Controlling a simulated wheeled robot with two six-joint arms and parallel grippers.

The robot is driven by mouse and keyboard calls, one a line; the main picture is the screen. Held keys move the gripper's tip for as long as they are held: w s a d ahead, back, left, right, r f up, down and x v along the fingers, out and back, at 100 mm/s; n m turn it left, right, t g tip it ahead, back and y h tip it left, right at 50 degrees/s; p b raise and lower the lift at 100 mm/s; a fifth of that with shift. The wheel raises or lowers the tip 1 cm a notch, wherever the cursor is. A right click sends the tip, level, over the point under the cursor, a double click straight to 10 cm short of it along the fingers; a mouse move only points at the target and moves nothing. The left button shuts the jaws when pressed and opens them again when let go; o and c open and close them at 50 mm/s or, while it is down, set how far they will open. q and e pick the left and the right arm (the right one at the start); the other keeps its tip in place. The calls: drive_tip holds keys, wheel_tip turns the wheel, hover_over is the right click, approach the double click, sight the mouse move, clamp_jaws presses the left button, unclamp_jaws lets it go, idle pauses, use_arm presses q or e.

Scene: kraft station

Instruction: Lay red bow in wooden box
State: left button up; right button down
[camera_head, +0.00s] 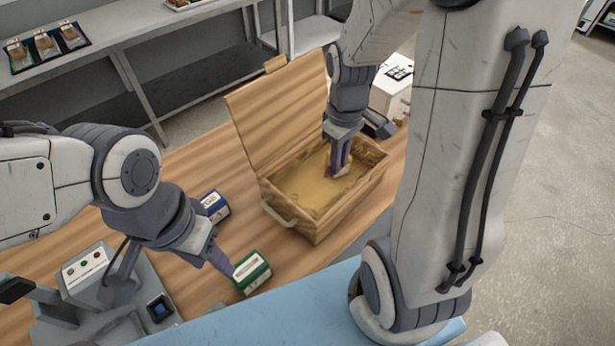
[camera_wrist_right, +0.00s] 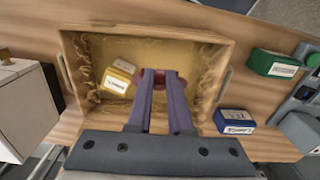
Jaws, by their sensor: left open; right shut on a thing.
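The wooden box (camera_head: 350,205) stands on the table with its lid (camera_head: 275,108) raised at the back left. Its inside is lined with straw-like filling, and its rim shows in the right wrist view (camera_wrist_right: 150,32). My right gripper (camera_head: 338,170) reaches down into the box. It is shut on the red bow (camera_wrist_right: 172,80), which shows between and beside the fingertips in the wrist view; whether the bow touches the filling I cannot tell. A yellow labelled package (camera_wrist_right: 118,80) lies in the box, left of the fingers. My left gripper (camera_head: 226,264) is open beside a green package.
The green package (camera_head: 252,272) and a blue package (camera_head: 214,206) stand on the table left of the box. A white machine (camera_head: 390,92) is behind it at the right. A grey control panel (camera_head: 88,268) is at the near left. Shelves line the back.

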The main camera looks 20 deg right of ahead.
drive_tip(key=a+f, duration=0.2)
drive_tip(key=w+a+f+p, duration=0.1)
drive_tip(key=a+f, duration=0.1)
drive_tip(key=f, duration=0.1)
drive_tip(key=w+a+f+p, duration=0.1)
drive_tip(key=a+f, duration=0.1)
drive_tip(key=f, duration=0.1)
drive_tip(key=shift+w+a+f, duration=0.2)
drive_tip(key=shift+w+a, duration=0.05)
drive_tip(key=shift+a, duration=0.1)
drive_tip(key=shift+f+b, duration=0.45)
drive_tip(key=shift+f, duration=0.1)
drive_tip(key=shift+f, duration=0.1)
drive_tip(key=c, duration=0.8)
unclamp_jaws()
drive_tip(key=shift+c, duration=0.2)
